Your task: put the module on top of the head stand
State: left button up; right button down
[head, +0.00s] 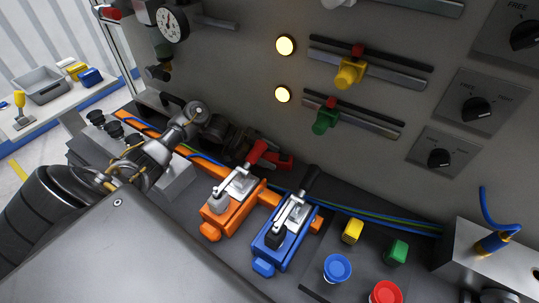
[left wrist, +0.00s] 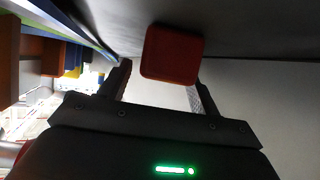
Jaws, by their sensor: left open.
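My left gripper (head: 266,152) is low against the grey panel, behind the red handle of the orange clamp. It is open. In the left wrist view a red block (left wrist: 172,55) with rounded corners lies in front of the two fingers (left wrist: 158,88), roughly centred in the gap; I cannot tell whether they touch it. A red part (head: 284,162) also shows near the fingertips in the head view, partly hidden. I cannot tell for sure which thing is the module or the head stand. My right gripper is not clearly in view.
An orange clamp (head: 223,217) and a blue clamp (head: 273,244) stand on the bench. A yellow block (head: 352,231), a green block (head: 397,251), a blue round part (head: 337,267) and a red round part (head: 386,293) are to their right. Sliders, lamps and knobs cover the panel.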

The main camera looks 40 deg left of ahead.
pick_arm(q)
jog(key=shift+r, duration=0.1)
jog(key=b+v, duration=0.2)
jog(key=v, duration=0.9)
jog(key=shift+s+a+r, duration=0.15)
jog(key=shift+a+r, duration=0.15)
jog(key=shift+a, duration=0.1)
